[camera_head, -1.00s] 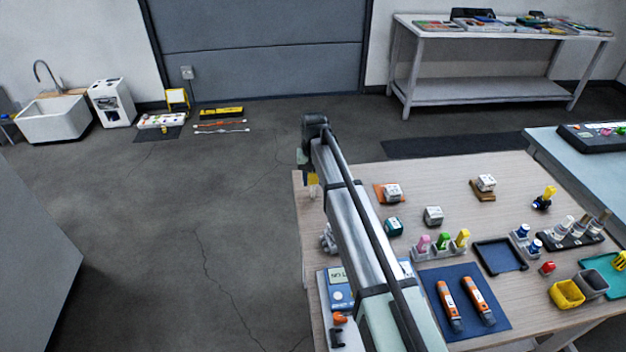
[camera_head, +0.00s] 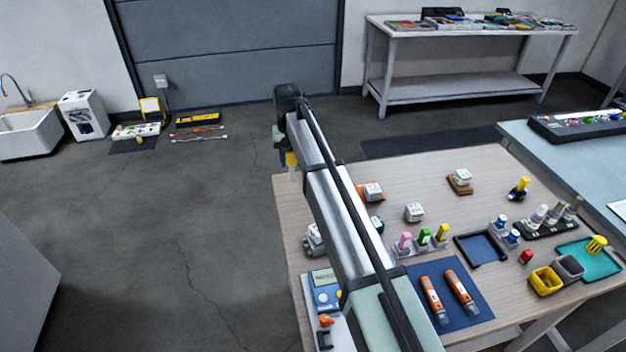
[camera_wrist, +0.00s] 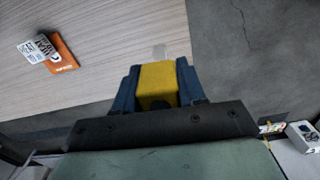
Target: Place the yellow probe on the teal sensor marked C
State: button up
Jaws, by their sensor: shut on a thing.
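My gripper (camera_head: 289,156) is shut on the yellow probe (camera_wrist: 157,82) and holds it by the far left corner of the wooden table, pointing down in the head view. A pale tip shows past its yellow body in the wrist view. The probe (camera_head: 291,158) appears raised above the tabletop. A teal sensor (camera_head: 377,224) stands on the table to the right of my arm. My arm covers most of it, so I cannot read its mark. It does not clearly show in the wrist view.
A white block on an orange plate (camera_head: 372,192), a grey-white block (camera_head: 414,212) and a white block on a brown base (camera_head: 460,180) stand on the table. A rack (camera_head: 420,248) holds pink, green and yellow items. The table's far middle is mostly clear.

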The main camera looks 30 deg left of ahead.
jog(key=shift+r, duration=0.2)
jog(key=shift+w+d+r, duration=0.1)
jog(key=shift+w+d, duration=0.15)
jog(key=shift+w, duration=0.05)
jog(key=w+d+r+m, duration=0.1)
jog(key=w+d+r, duration=0.1)
jog(key=d, duration=0.6)
jog(key=w+d+r+m, duration=0.1)
jog(key=w+d, duration=0.2)
jog(key=d, duration=0.5)
jog(key=w+d+r+m, duration=0.1)
jog(key=w+d+r, duration=0.1)
jog(key=d, duration=0.6)
jog(key=s+d+f+n, duration=0.1)
jog(key=s+d+n, duration=0.3)
jog(key=s, duration=0.1)
jog(key=shift+w+a+f, duration=0.1)
jog(key=shift+f, duration=4.8)
jog(key=shift+f, duration=0.1)
